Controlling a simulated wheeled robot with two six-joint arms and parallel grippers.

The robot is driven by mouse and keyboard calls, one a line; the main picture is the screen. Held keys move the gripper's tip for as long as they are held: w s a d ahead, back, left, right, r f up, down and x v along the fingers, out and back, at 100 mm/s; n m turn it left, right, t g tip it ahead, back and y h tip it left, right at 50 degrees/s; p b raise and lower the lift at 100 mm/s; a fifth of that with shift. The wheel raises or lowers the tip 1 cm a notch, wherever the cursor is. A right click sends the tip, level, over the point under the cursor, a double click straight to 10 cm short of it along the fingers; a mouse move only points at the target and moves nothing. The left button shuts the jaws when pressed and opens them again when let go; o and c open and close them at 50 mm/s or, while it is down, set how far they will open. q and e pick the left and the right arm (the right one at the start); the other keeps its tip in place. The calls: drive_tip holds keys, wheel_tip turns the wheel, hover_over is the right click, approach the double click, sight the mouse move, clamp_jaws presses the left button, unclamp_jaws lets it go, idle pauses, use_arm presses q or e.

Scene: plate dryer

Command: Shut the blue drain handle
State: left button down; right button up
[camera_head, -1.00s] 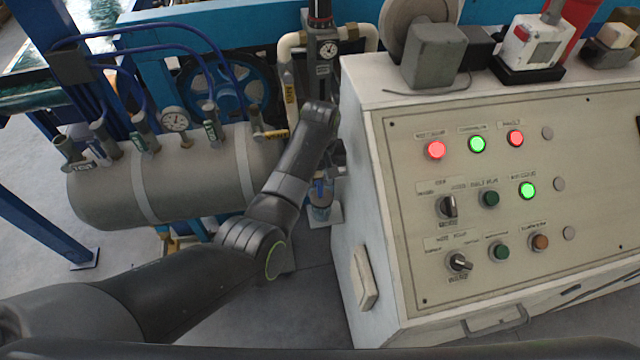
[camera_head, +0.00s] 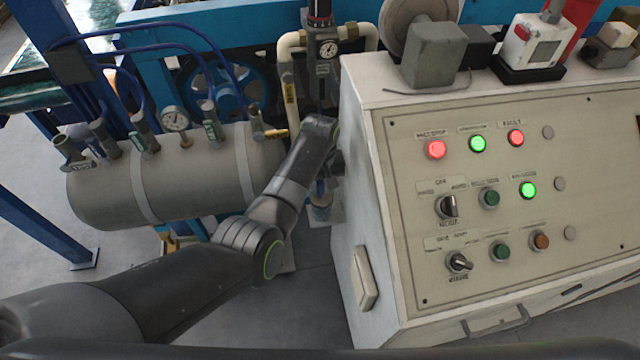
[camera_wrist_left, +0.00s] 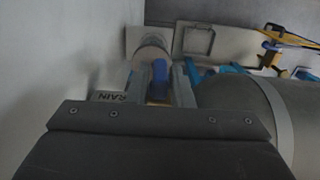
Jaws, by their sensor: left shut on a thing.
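The blue drain handle (camera_wrist_left: 158,81) shows in the left wrist view between the two fingers of my left gripper (camera_wrist_left: 161,84). The fingers are closed on it, one on each side. A pale round drain pipe end (camera_wrist_left: 153,50) sits just beyond the fingertips. A label reading "RAIN" (camera_wrist_left: 112,96), its first letter hidden, is beside the left finger. In the head view my left arm reaches down between the tank and the control cabinet, and its wrist hides most of the handle. My right gripper is in no view.
A grey tank (camera_head: 185,180) with gauge and valves lies left of my arm. The white control cabinet (camera_head: 380,240) with lit buttons stands close on the right. Pipes and a pressure gauge (camera_head: 328,49) rise behind. The gap around my wrist is narrow.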

use_arm(q)
drive_tip(key=shift+y+b, duration=0.3)
drive_tip(key=shift+y, duration=0.4)
drive_tip(key=c, duration=1.4)
unclamp_jaws()
drive_tip(key=shift+c, duration=0.2)
wheel_tip(320, 180, up, 7)
drive_tip(key=d, duration=0.1)
drive_tip(key=shift+w+r, duration=0.15)
drive_tip(key=shift+r, duration=0.05)
